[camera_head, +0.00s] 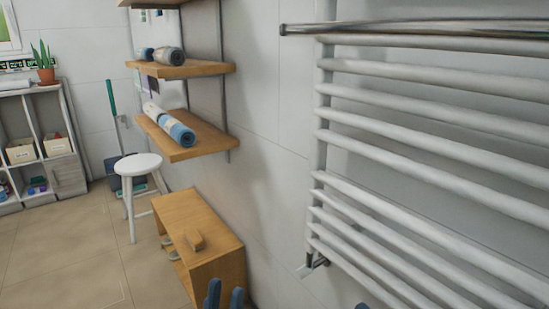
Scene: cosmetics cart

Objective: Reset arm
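My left gripper (225,297) shows at the bottom edge, in front of the wooden bench. Its two blue fingertips stand up with a gap between them and nothing visible in the gap. The rest of the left arm is out of frame. A small blue tip of my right gripper (362,306) shows at the bottom edge, below the towel rail. The rest of it is cut off, so its opening cannot be told.
A white towel rail (420,165) fills the right wall. Wooden shelves (190,150) hold rolled towels. A white stool (137,166) and grey cubby shelf (38,140) stand farther back. The left floor is clear.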

